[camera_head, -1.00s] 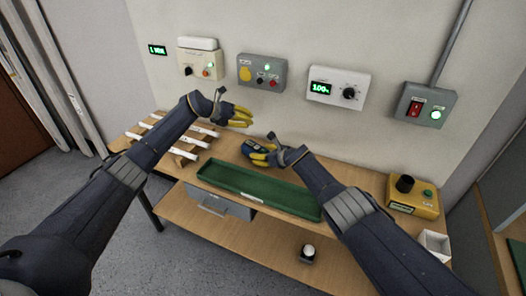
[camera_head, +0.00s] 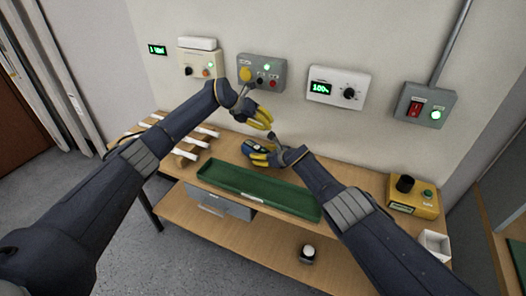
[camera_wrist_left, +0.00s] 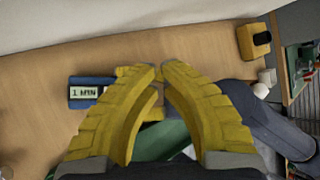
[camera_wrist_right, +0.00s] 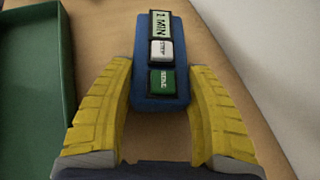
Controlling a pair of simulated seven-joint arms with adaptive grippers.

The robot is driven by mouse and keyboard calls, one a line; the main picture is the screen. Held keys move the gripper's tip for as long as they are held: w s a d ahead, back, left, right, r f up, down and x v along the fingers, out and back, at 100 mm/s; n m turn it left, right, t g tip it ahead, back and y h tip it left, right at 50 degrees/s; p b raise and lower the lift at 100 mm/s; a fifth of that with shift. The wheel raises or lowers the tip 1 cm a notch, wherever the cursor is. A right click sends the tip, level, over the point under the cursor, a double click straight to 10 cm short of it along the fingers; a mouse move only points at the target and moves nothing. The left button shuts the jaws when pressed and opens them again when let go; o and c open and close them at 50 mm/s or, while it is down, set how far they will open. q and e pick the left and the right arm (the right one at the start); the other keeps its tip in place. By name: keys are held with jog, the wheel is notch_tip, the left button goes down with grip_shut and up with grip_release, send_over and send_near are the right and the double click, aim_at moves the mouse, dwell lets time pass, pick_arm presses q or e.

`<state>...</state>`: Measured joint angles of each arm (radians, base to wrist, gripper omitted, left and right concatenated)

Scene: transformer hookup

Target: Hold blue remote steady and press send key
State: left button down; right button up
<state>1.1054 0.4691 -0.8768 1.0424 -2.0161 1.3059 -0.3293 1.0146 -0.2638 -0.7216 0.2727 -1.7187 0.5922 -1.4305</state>
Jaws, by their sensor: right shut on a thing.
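The blue remote (camera_head: 251,146) is over the back of the workbench. In the right wrist view the blue remote (camera_wrist_right: 178,35) has a display reading 1 MIN, a white STEP key (camera_wrist_right: 161,52) and a green SEND key (camera_wrist_right: 162,82). My right gripper (camera_head: 259,155) is shut on its sides; its yellow fingers also show in the right wrist view (camera_wrist_right: 160,85). My left gripper (camera_head: 266,120) is empty above and to the right of the remote. Its fingertips nearly meet in the left wrist view (camera_wrist_left: 161,70), where the remote (camera_wrist_left: 76,103) is partly hidden behind the left finger.
A green tray (camera_head: 270,200) lies in front of the remote. White rods on a wooden rack (camera_head: 187,155) stand at the left. Control boxes, including a grey one (camera_head: 262,72) and a white one reading 100% (camera_head: 338,87), hang on the wall behind. A yellow box (camera_head: 413,197) stands right.

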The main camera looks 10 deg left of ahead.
aim_at(266, 151)
pick_arm(q)
jog(key=shift+f, duration=4.25)
pick_arm(e)
jog(key=shift+f, duration=0.1)
pick_arm(q)
jog(key=shift+f, duration=0.95)
jog(key=shift+r, duration=0.9)
jog(key=shift+r, duration=0.1)
jog(key=shift+r, duration=2.4)
pick_arm(e)
jog(key=o, duration=0.9)
